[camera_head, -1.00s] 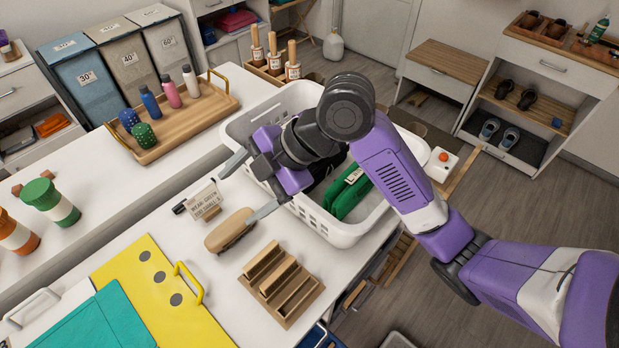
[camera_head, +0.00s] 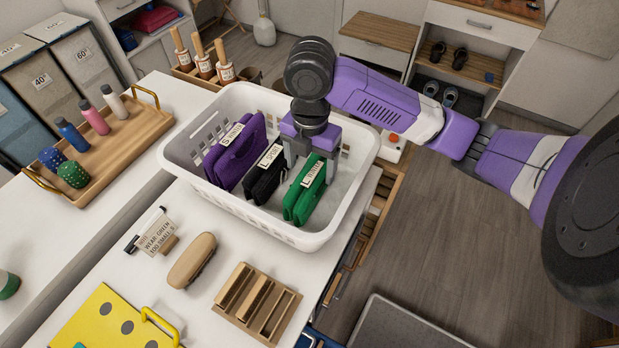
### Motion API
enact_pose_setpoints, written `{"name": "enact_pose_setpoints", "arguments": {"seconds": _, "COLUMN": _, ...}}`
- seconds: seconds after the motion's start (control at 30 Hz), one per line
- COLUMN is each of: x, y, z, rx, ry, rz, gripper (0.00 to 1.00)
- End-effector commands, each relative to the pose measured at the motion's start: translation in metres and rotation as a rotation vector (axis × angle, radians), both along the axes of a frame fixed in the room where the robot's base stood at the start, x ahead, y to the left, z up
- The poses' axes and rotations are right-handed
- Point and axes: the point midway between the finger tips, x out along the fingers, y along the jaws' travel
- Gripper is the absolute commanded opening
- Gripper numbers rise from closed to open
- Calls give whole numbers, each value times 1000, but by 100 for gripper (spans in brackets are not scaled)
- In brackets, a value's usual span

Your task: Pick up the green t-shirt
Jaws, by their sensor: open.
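The green t-shirt (camera_head: 306,198) stands folded on edge in the white basket (camera_head: 205,193), at the right of a row of folded shirts. It carries a white label that seems to begin with L. A black folded shirt (camera_head: 264,184) and a purple one (camera_head: 235,153) stand to its left, also labelled. My gripper (camera_head: 311,167) is open and points down into the basket, at the upper end of the green shirt. Its fingers show on either side of the shirt's top edge; I cannot tell whether they touch it.
On the white counter are a sign (camera_head: 157,236), a wooden brush (camera_head: 192,260), and a slotted wooden rack (camera_head: 255,303). A wooden tray (camera_head: 128,140) with bottles stands at left. Wooden-handled items (camera_head: 202,61) stand behind the basket. Open floor lies to the right.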

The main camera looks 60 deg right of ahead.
Motion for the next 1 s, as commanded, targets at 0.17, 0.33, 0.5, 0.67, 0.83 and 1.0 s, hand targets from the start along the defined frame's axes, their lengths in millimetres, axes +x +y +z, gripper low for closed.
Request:
{"name": "enact_pose_setpoints", "arguments": {"seconds": 0.17, "x": 0, "y": 0, "z": -18, "rx": 2, "ry": 0, "rz": -2, "gripper": 76}}
{"name": "enact_pose_setpoints", "arguments": {"seconds": 0.33, "x": -2, "y": -1, "z": -37, "rx": 5, "ry": 1, "rz": -3, "gripper": 76}}
{"name": "enact_pose_setpoints", "arguments": {"seconds": 0.5, "x": -2, "y": -1, "z": -61, "rx": 4, "ry": -1, "rz": -2, "gripper": 76}}
{"name": "enact_pose_setpoints", "arguments": {"seconds": 0.67, "x": -2, "y": -1, "z": -69, "rx": 3, "ry": -2, "rz": -1, "gripper": 76}}
{"name": "enact_pose_setpoints", "arguments": {"seconds": 0.83, "x": -2, "y": -1, "z": -70, "rx": 3, "ry": -2, "rz": -1, "gripper": 76}}
{"name": "enact_pose_setpoints", "arguments": {"seconds": 1.0, "x": -2, "y": -1, "z": -69, "rx": 3, "ry": -2, "rz": -1, "gripper": 45}}
